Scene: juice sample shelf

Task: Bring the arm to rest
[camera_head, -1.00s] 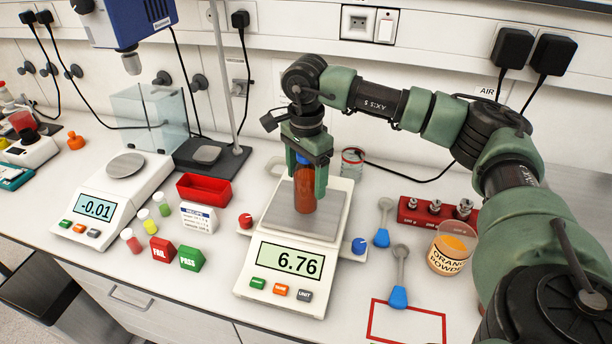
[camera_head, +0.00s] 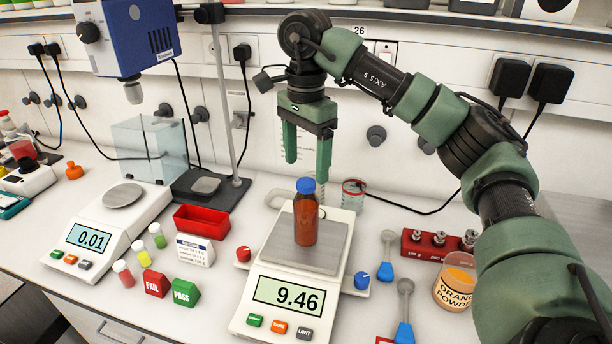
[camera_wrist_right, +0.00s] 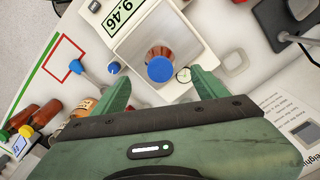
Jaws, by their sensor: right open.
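My right gripper (camera_head: 307,175) is open and empty. It hangs with its fingers pointing down, a little above and behind a brown bottle (camera_head: 306,221) with a blue cap. The bottle stands upright on the metal pan (camera_head: 331,255) of the front scale (camera_head: 251,285), whose display reads 9.46. In the right wrist view the gripper's two fingers (camera_wrist_right: 162,90) are spread, and the blue cap (camera_wrist_right: 160,69) shows between and beyond them, apart from both. My left gripper is not in view.
A second scale (camera_head: 107,240) reading 0.01 stands at left beside a metal stand. A red tray (camera_head: 201,219), small vials, FAIL (camera_head: 156,283) and PASS (camera_head: 185,292) blocks lie between. An orange powder jar (camera_head: 455,286), scoops and a red weight block (camera_head: 425,245) are at right. A shelf runs above.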

